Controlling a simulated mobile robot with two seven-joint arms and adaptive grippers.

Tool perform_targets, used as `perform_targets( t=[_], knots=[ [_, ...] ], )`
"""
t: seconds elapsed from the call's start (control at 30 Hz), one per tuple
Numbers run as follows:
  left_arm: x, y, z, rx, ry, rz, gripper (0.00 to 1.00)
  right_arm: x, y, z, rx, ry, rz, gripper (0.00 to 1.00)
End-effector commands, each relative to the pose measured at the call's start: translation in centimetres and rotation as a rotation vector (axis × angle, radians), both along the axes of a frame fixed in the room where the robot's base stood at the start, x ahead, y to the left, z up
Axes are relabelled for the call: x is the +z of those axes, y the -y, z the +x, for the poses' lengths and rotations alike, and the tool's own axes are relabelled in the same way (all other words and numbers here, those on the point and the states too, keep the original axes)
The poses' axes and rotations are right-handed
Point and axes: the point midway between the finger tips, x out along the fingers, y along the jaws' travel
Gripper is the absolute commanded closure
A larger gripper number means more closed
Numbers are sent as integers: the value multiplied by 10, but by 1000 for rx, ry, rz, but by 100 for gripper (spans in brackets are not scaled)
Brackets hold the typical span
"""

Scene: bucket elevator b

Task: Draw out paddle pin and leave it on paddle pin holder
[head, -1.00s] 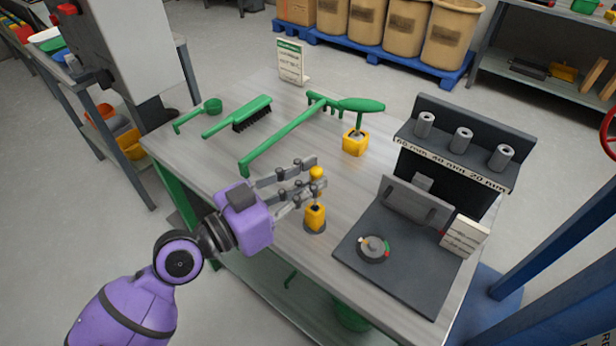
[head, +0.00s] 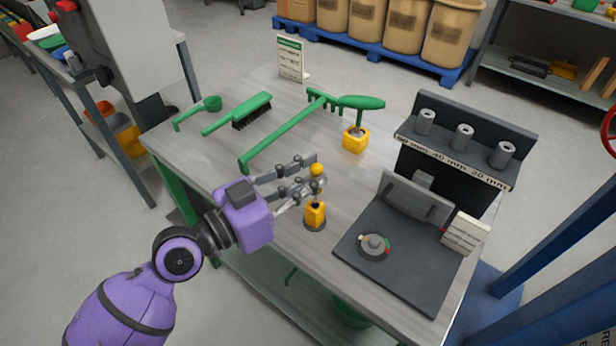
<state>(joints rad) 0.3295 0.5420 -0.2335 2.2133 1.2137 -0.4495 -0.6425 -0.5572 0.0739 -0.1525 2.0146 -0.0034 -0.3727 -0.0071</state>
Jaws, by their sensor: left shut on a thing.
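The paddle pin shows as a yellow ball knob (head: 316,170) at the tips of my left gripper (head: 308,178), which is shut on it. The fingers hide most of the pin just below the knob. Directly under it stands a small yellow block (head: 315,213) with a dark opening, on a round grey base, near the table's front. I take this block for the paddle pin holder, but no label shows. I cannot tell whether the pin's lower end is inside the block or clear of it. My right gripper is not in view.
A green-handled tool stands in another yellow block (head: 354,140) behind. A green rake (head: 285,133), brush (head: 240,113) and scoop (head: 205,108) lie on the table (head: 215,165). A dark plate (head: 400,268) with a round grey part and a rack (head: 460,150) of grey cylinders are at right.

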Motion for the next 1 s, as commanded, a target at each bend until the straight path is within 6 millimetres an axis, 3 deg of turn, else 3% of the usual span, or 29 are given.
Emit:
perform_targets(
  t=[1.0],
  knots=[
    [0, 0, 0, 0, 1, -1, 100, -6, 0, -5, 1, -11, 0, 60]
  ],
)
